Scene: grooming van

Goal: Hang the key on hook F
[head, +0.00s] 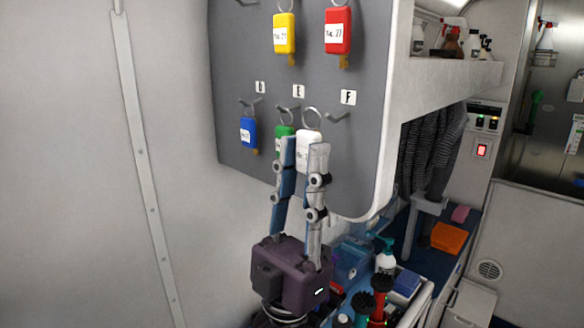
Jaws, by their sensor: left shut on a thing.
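My left gripper (304,146) is raised in front of the grey key board and shut on a key with a white tag (308,137). The key is upright, its metal ring (312,117) at the top. Hook F (337,115) sticks out below the label F (348,97) and looks empty. The ring appears just left of hook F, between hooks E and F; the depth gap to the board is hard to tell. The fingers hide the lower part of the white key. My right gripper is not in view.
A blue key (248,131) hangs under label D. A green key (283,134) under E is partly hidden by my left finger. Yellow (284,33) and red (338,30) keys hang above. A shelf (440,85) juts out at right; bottles and brushes stand below.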

